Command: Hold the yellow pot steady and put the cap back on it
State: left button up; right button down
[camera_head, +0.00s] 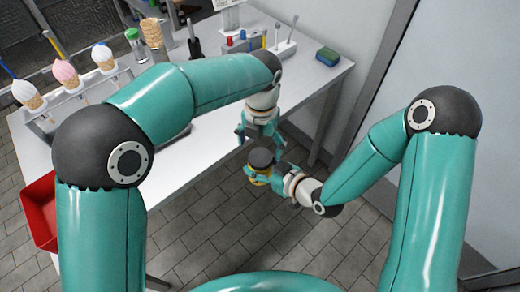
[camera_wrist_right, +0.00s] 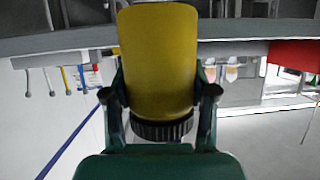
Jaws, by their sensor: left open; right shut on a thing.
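The yellow pot (camera_head: 258,181) is held in the air beyond the table's front edge, and it fills the middle of the right wrist view (camera_wrist_right: 158,58). My right gripper (camera_wrist_right: 158,98) has its fingers on both sides of the pot, close to its dark end. The dark ribbed cap (camera_wrist_right: 161,130) is at that end; in the head view the dark top (camera_head: 261,157) faces up. I cannot tell whether the cap is fully seated. My left gripper (camera_head: 259,135) is open and empty, fingers pointing down, just above the dark top.
The white table (camera_head: 215,150) lies behind and left of the grippers. A rack (camera_head: 75,100) with several ice-cream cones stands at its left, a red bin (camera_head: 40,212) at its left edge. A sponge (camera_head: 328,56) and several tools are at the back. Tiled floor is below the pot.

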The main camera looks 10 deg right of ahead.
pick_arm(q)
jog(key=shift+r, duration=0.35)
